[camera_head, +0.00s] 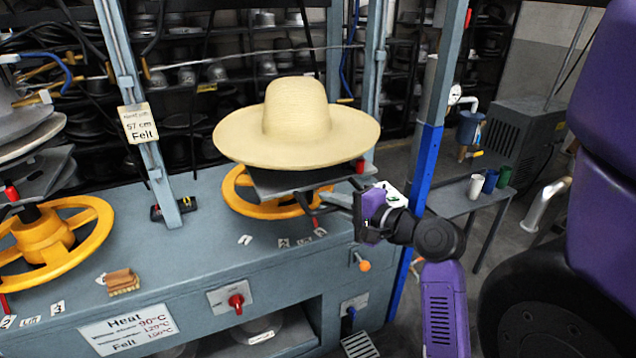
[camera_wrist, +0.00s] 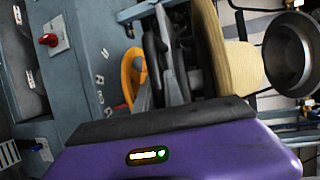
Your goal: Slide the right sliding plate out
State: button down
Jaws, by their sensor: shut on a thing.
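The right sliding plate (camera_head: 290,182) is a dark grey plate under a straw hat (camera_head: 297,120) with a wide brim, above a yellow handwheel (camera_head: 240,190). A dark handle (camera_head: 312,209) shows at its front right. My gripper (camera_head: 345,206) comes in from the right and is shut at this handle; its fingertips are small and partly hidden. In the wrist view, turned on its side, the purple gripper body hides the grip. The plate (camera_wrist: 172,75) shows between the hat (camera_wrist: 238,60) and the yellow wheel (camera_wrist: 130,75).
A blue upright post (camera_head: 415,185) stands just right of my gripper. A second press with a yellow wheel (camera_head: 50,245) is at the left. A red switch (camera_head: 236,302) and an orange-knobbed lever (camera_head: 364,265) sit on the bench front. A side table (camera_head: 455,205) holds cups.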

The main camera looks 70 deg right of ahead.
jog(key=shift+s+a, duration=1.3)
jog(key=shift+a, duration=0.2)
jog(key=shift+f, duration=0.1)
jog(key=c, duration=1.5)
grip_release()
jog(key=shift+o, duration=0.2)
jog(key=shift+s, duration=0.1)
jog(key=v, duration=0.7)
jog(key=shift+s+a, duration=0.2)
jog(key=shift+s, duration=0.15)
